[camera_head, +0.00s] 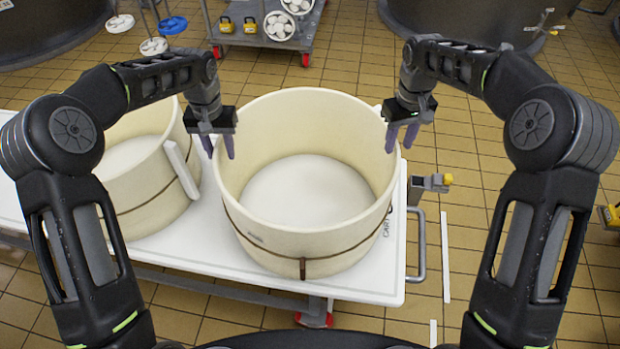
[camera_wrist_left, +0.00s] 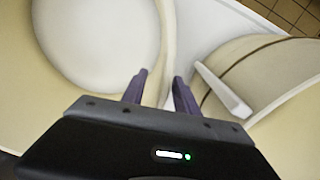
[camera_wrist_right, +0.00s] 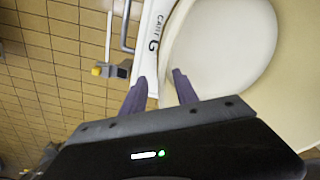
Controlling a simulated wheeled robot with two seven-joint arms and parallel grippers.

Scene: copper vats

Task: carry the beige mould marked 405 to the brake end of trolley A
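A large round beige mould (camera_head: 305,241), open at the top with a brown band, stands on a white-topped trolley (camera_head: 365,287), near its right end. A small mark on its front wall is too small to read. The trolley's label reads CART G in the right wrist view (camera_wrist_right: 156,32). My left gripper (camera_head: 219,150) is open at the mould's left rim, a finger on each side of the wall in the left wrist view (camera_wrist_left: 160,78). My right gripper (camera_head: 400,142) is open at the right rim, its fingers astride the wall in the right wrist view (camera_wrist_right: 160,82).
A second beige mould (camera_head: 140,185) with a pale upright bar stands close at left on the same trolley. A grey fitting with a yellow knob (camera_head: 447,179) and a handle (camera_head: 418,245) are at the trolley's right end. Another cart (camera_head: 270,35) and dark vats are behind.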

